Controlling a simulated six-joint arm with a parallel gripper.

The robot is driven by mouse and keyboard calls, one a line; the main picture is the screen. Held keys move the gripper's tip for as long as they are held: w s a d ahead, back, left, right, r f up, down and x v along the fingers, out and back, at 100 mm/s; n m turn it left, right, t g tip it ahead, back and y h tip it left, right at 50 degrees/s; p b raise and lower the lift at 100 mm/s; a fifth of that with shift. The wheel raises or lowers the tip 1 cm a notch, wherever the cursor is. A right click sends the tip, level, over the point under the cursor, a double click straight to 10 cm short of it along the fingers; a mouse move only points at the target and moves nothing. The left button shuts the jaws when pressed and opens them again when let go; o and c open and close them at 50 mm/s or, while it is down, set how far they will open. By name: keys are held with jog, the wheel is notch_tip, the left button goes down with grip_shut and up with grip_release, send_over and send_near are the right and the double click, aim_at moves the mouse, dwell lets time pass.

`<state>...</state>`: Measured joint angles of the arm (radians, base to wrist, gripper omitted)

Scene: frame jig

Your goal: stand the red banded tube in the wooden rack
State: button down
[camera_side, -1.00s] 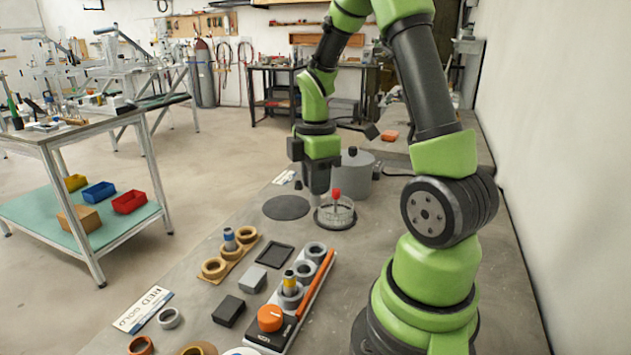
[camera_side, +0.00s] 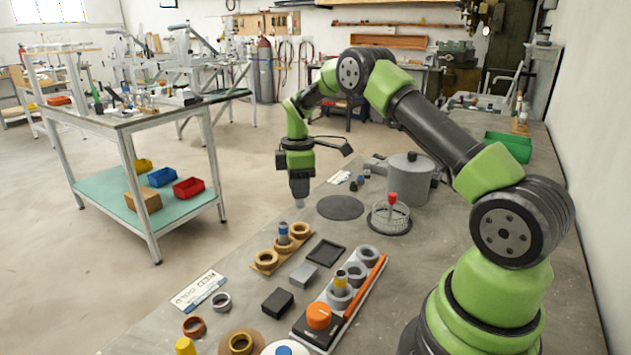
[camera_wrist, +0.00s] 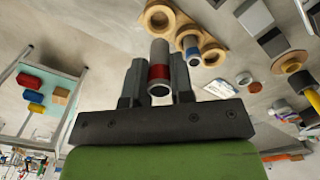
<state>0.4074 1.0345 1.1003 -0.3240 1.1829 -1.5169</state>
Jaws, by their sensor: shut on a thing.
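My gripper (camera_side: 299,190) points down and is shut on the red banded tube. In the wrist view, the grey tube (camera_wrist: 159,54) with its red band (camera_wrist: 159,72) sits between the two fingers (camera_wrist: 157,82). In the side view only a small grey part of the tube (camera_side: 299,203) shows below the fingers, and the band is hidden. The tube hangs above and just behind the wooden rack (camera_side: 282,250), apart from it. The rack has three ring holders in a row. A blue banded tube (camera_side: 283,233) stands in the middle ring; the two end rings look empty.
A black tray (camera_side: 325,252), grey block (camera_side: 304,273) and black block (camera_side: 277,301) lie right of the rack. A grey holder (camera_side: 368,262) holds a yellow-topped tube (camera_side: 340,281). A lettered card (camera_side: 197,290) lies left.

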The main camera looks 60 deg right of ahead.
aim_at(299, 206)
jog(key=shift+f, duration=2.5)
jog(key=shift+f, duration=0.2)
jog(key=shift+f, duration=1)
jog(key=c, duration=0.8)
grip_release()
jog(key=shift+o, duration=0.2)
jog(key=shift+r, duration=0.1)
jog(key=shift+r, duration=0.65)
jog(key=shift+r, duration=0.1)
